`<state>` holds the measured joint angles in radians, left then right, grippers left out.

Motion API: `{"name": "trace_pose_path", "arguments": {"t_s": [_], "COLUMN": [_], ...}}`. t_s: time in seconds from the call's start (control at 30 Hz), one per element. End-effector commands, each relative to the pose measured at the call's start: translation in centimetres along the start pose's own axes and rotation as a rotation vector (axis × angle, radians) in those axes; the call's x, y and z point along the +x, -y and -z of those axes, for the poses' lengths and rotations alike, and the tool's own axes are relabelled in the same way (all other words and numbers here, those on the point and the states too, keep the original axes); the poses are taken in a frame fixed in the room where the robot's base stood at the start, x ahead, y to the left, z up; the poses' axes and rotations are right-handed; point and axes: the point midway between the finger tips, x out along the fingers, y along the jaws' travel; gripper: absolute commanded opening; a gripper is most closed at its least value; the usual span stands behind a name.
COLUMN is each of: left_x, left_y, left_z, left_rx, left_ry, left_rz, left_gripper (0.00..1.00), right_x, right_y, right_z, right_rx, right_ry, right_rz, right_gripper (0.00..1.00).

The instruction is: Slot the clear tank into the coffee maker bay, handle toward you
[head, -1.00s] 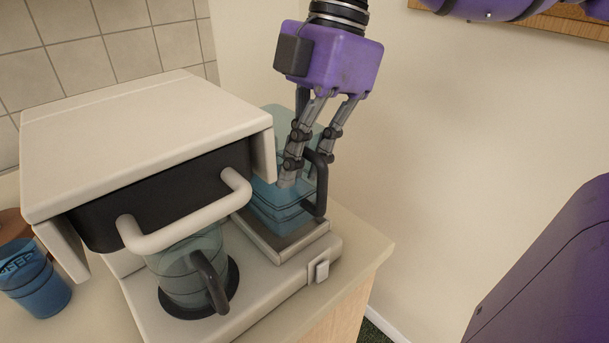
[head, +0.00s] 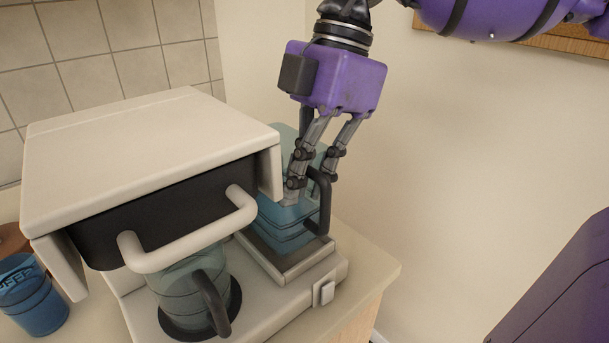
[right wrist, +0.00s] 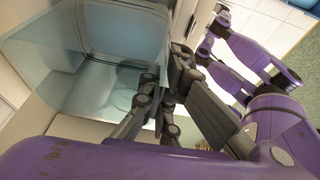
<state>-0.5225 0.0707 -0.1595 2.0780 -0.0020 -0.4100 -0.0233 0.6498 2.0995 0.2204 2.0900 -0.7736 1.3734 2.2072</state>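The clear bluish tank (head: 287,228) stands upright at the bay (head: 297,268), a framed recess on the right side of the white coffee maker (head: 150,135). Its black handle (head: 322,200) is on the near right side, facing me. I cannot tell if its base rests fully on the bay floor. My right gripper (head: 308,190) points down from above, its fingers closed about the tank's wall by the handle. In the right wrist view the open-topped tank (right wrist: 85,75) is beside the fingers (right wrist: 172,105). My left gripper is not in view.
A glass carafe (head: 185,285) with a dark handle sits under the white front bar handle (head: 190,240). A blue cup (head: 32,300) stands left on the counter (head: 372,262). The wall is close behind the machine. The counter's edge is just right of it.

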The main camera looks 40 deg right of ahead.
Motion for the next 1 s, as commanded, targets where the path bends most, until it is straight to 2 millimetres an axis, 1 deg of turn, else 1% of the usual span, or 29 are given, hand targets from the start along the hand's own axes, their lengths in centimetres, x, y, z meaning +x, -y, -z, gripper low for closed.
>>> {"name": "trace_pose_path", "arguments": {"t_s": [1.0], "left_x": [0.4], "left_y": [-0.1], "left_z": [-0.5], "left_rx": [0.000], "left_ry": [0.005], "left_rz": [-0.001], "left_gripper": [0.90], "right_x": [2.7], "right_y": [0.0], "right_z": [-0.8], "right_rx": [-0.001], "right_ry": [0.000], "right_rz": [-0.002], "right_gripper": [0.00]}}
